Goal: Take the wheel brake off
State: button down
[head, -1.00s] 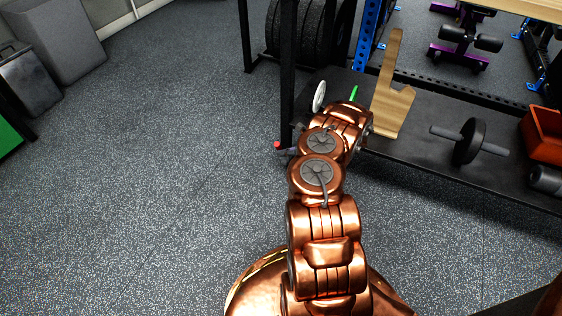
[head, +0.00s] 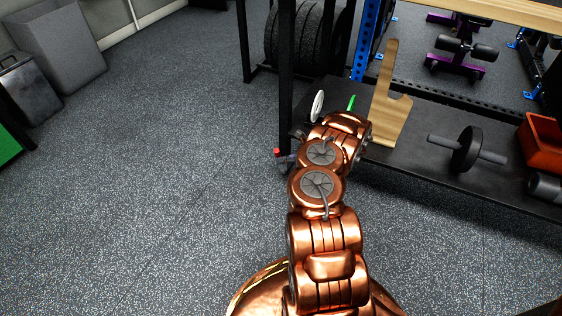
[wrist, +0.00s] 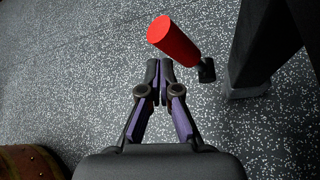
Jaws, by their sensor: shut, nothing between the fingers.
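A red cylindrical handle (wrist: 175,42) with a dark end piece (wrist: 207,70) lies just beyond my fingertips in the wrist view, slightly to the right. It looks like the brake lever. In the head view its red tip (head: 276,152) shows small beside the foot of the black rack post. My gripper (wrist: 159,70) is shut and empty, its fingertips close together just below the red handle; I cannot tell whether they touch it. In the head view the gripper is mostly hidden by my copper arm. The wheel and what the lever mounts on are hidden.
A black rack post (head: 287,80) stands close right of the red tip. The low black shelf (head: 440,165) holds a wooden piece (head: 388,105), a dumbbell (head: 467,149) and an orange bin (head: 542,145). A white disc (head: 317,105) stands behind my arm. Speckled floor at left is free.

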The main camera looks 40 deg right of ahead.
jog(key=v, duration=1.1)
jog(key=shift+s+r, duration=0.1)
jog(key=w+a+r+n+g+y+p, duration=0.1)
jog(key=w+a+r+n+p, duration=0.15)
jog(key=a+r, duration=0.35)
jog(key=w+a+r+n+y+p, duration=0.1)
jog(key=w+a+r+n+p, duration=0.15)
jog(key=r, duration=0.55)
jog(key=s+a+r+n+g+y+p, duration=0.15)
jog(key=a+r+n+g+p, duration=0.35)
jog(key=a+r, duration=0.9)
jog(key=s+a+r+n+g+p, duration=0.25)
jog(key=a+r+n+p, duration=0.5)
jog(key=a+r, duration=0.75)
jog(key=s+a+r+n+g+h+p, duration=0.25)
jog(key=s+r+n+p, duration=0.2)
jog(key=s+r, duration=0.35)
jog(key=s+a+r+n+g+h+p, duration=0.15)
jog(key=s+a+r+n+p, duration=0.25)
jog(key=s+r+p, duration=0.45)
jog(key=s+d+r+n+h+p, duration=0.2)
jog(key=s+r+p, duration=0.3)
jog(key=s, duration=0.3)
jog(key=s+d+r+n+h+p, duration=0.2)
jog(key=s+r+n+h+p, duration=0.2)
jog(key=s+r, duration=0.4)
jog(key=shift+d+r+n+t+h+p, duration=0.2)
jog(key=shift+d+n+t+h+p, duration=0.15)
jog(key=shift+d+n+t+h, duration=0.1)
